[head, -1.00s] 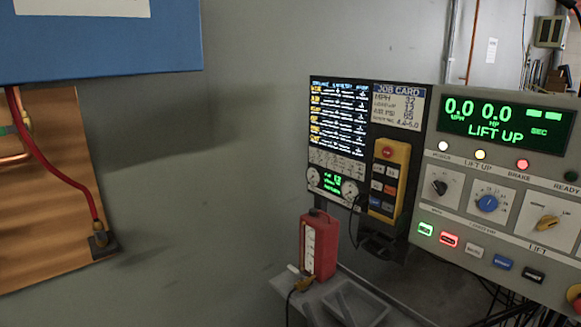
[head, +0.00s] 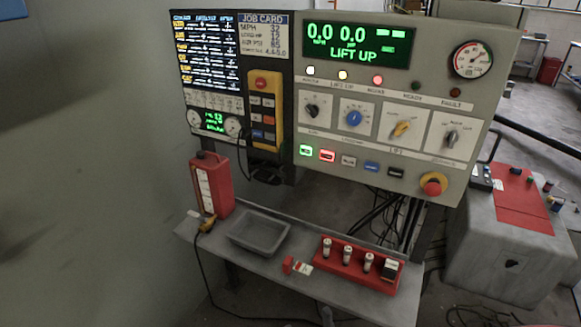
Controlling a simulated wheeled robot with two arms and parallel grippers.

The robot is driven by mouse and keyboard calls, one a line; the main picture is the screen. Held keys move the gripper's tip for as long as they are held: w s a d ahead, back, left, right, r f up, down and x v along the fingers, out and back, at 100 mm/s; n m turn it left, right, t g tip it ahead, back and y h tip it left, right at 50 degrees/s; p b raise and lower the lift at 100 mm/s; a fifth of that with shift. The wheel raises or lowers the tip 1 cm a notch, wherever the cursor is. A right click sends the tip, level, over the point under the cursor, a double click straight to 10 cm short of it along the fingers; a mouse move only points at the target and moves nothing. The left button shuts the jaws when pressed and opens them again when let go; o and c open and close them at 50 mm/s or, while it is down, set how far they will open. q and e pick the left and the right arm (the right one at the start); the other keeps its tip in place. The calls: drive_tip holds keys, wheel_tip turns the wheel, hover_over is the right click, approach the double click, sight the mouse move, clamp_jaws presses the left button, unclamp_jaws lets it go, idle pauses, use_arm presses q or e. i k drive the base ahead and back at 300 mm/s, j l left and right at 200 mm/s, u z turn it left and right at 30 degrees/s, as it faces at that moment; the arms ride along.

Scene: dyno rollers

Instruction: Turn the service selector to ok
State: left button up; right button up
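The control panel (head: 460,95) shows in the head view, right of centre. The green display (head: 356,46) reads 0.0, 0.0 and LIFT UP. Neither of my grippers is in view.
A shelf (head: 315,285) below the panel holds a red bottle (head: 212,187), a grey tray (head: 258,235) and a red rack (head: 345,266). A red emergency button (head: 433,184) sits low on the panel. A grey machine (head: 495,255) stands at right.

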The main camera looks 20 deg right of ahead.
sight(452, 137)
drive_tip(key=z, duration=1.55)
